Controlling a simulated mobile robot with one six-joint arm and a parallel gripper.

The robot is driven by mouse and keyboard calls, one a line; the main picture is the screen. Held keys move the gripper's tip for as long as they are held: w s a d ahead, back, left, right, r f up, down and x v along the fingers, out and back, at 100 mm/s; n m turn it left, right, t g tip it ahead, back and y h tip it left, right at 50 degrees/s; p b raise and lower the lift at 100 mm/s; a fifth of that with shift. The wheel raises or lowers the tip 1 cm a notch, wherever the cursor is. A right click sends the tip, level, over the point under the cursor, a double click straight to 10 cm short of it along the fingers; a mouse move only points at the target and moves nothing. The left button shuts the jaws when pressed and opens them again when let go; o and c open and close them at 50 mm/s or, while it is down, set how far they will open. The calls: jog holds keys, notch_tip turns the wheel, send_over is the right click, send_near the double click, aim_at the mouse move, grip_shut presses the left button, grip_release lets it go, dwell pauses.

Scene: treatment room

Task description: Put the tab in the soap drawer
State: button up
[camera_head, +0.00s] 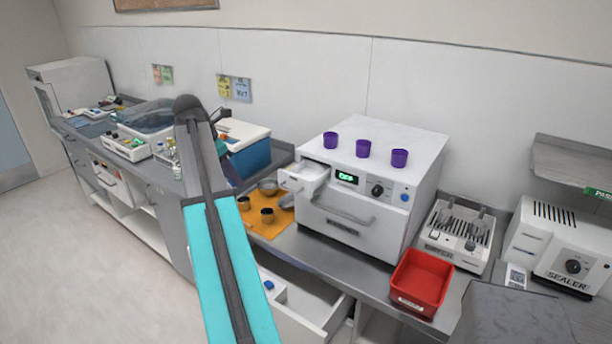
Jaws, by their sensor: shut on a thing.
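The soap drawer (304,172) is a small white drawer. It is pulled out at the upper left of the front of a white washer (345,227), beside a lit green display. I cannot see inside the drawer well enough to tell what it holds. My arm rises across the left middle of the picture. The far part of the arm is mostly hidden behind its own nearer links, so the jaws do not show. I cannot make out the tab for certain anywhere.
Several purple cups (363,148) stand on the washer. Small dark cups and metal bowls stand on an orange mat (270,228) left of it. A red bin (421,282) and a dryer (459,236) are to its right. A lower drawer (310,318) stands open under the counter.

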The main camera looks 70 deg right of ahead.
aim_at(303, 177)
jog(key=s+d+r+p, duration=0.2)
jog(key=s+d+r, duration=0.3)
jog(key=s, duration=0.4)
jog(key=s+d+r+p, duration=0.2)
jog(key=s+d+r, duration=0.3)
jog(key=s, duration=0.5)
jog(key=shift+s+d+m+p, duration=0.25)
jog(key=shift+d+m+p, duration=0.1)
jog(key=shift+d, duration=0.2)
jog(key=shift+f+p, duration=1.2)
jog(key=shift+f, duration=1.85)
jog(key=shift+f+p, duration=0.75)
jog(key=shift+f, duration=1.15)
